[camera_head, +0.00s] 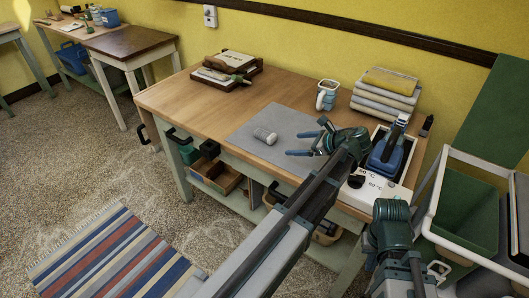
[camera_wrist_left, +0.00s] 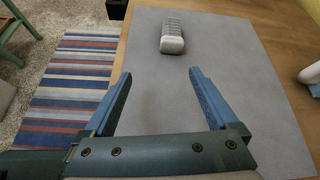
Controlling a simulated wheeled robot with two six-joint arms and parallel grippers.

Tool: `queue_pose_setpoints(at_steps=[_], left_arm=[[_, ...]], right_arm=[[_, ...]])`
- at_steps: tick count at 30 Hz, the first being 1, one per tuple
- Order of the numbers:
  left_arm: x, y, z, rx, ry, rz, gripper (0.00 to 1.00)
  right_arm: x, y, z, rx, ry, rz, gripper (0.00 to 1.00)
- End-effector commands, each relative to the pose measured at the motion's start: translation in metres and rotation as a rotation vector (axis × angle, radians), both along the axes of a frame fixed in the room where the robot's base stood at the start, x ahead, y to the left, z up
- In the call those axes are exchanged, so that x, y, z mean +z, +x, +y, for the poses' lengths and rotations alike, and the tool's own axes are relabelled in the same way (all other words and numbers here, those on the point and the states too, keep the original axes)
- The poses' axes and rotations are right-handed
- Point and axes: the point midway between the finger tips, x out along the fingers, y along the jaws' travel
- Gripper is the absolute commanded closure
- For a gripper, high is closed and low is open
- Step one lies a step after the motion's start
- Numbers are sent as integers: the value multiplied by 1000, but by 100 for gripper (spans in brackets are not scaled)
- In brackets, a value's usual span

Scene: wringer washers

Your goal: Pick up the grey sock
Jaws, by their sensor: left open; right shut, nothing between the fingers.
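The grey sock (camera_head: 265,136), a small ribbed roll, lies on the grey mat (camera_head: 248,127) on the wooden table. In the left wrist view the sock (camera_wrist_left: 172,35) lies beyond the fingertips, slightly right of centre between them. My left gripper (camera_head: 305,137) is open and empty above the mat, to the right of the sock, with its blue fingers pointing towards it. A clear gap separates them. My right gripper (camera_head: 388,218) is by the table's front right corner, shut and away from the sock; its fingertips are hard to make out.
A blue-handled device (camera_head: 388,153) stands in a white tray at the right. The mat around the sock is clear.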

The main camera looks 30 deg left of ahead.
Motion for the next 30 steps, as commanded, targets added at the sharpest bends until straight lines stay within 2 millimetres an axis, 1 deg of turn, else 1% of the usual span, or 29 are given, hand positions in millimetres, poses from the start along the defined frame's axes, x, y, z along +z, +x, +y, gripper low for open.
queue_pose_setpoints(at_steps=[1,3,6,11,14,24,27,30], left_arm=[[-10,12,9,-20,46,42,7],[-8,19,18,-43,97,95,7],[-5,25,26,-63,143,144,7],[-2,27,29,-72,164,168,7],[-5,27,35,-71,162,167,7],[-29,33,89,-69,161,166,7],[-33,34,100,-70,160,165,7],[-34,35,106,-71,160,165,7]], right_arm=[[-18,0,0,0,0,0,100],[-25,0,0,0,0,0,100],[-30,0,0,0,0,0,100],[-30,0,0,0,0,0,100],[-33,0,0,0,0,0,100],[-57,0,0,0,0,0,100],[-61,0,0,0,0,0,100],[-62,0,0,0,0,0,100]])
